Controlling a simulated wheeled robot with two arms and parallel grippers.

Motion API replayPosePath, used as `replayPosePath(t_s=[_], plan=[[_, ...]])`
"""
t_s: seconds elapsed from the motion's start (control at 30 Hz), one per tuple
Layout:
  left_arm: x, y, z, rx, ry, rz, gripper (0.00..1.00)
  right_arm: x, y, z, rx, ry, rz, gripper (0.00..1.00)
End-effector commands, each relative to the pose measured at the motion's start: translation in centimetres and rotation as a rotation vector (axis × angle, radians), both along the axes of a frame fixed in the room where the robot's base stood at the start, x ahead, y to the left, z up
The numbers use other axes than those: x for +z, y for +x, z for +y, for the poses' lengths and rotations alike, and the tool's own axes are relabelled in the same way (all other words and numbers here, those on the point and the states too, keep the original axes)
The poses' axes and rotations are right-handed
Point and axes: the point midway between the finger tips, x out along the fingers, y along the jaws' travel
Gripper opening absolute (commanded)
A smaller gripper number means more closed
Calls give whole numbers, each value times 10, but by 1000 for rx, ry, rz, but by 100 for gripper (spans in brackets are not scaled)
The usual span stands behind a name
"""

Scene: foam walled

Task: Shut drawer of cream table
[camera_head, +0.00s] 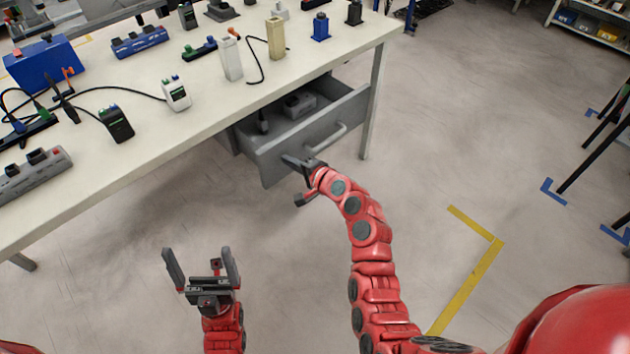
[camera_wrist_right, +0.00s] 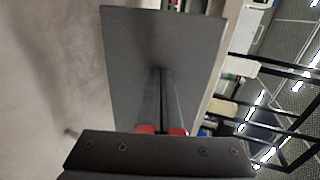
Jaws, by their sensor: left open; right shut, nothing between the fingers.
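The cream table (camera_head: 205,122) fills the upper left of the head view. Its grey drawer (camera_head: 272,163) hangs under the table's right part and stands pulled out, with a couple of dark items inside. A grey bar handle (camera_head: 328,139) is on the drawer front. My right gripper (camera_head: 290,162) is shut and empty, its fingertips at the drawer front, left of the handle. In the right wrist view the shut fingers (camera_wrist_right: 160,80) point at the grey drawer front (camera_wrist_right: 185,45); I cannot tell whether they touch it. My left gripper (camera_head: 202,255) is open and empty, low over the floor.
Power strips, adapters and cables lie on the tabletop, among them a blue box (camera_head: 45,65) and a white adapter (camera_head: 176,93). The table leg (camera_head: 373,105) stands right of the drawer. Yellow floor tape (camera_head: 470,270) lies on open floor to the right.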

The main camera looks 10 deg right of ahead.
Motion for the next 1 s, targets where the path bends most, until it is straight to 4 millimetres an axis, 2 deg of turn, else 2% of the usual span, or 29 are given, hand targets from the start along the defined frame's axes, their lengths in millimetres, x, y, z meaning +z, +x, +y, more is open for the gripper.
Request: replayPosePath(t_s=[0.27,0.6,1.0], plan=[[-10,0,0,0,0,0,100,-1,42,33,2,1,-2,0],[-40,0,0,0,0,0,100,-3,89,69,2,-2,-3,0],[-63,0,0,0,0,0,100,-2,116,90,0,-2,-1,0]])
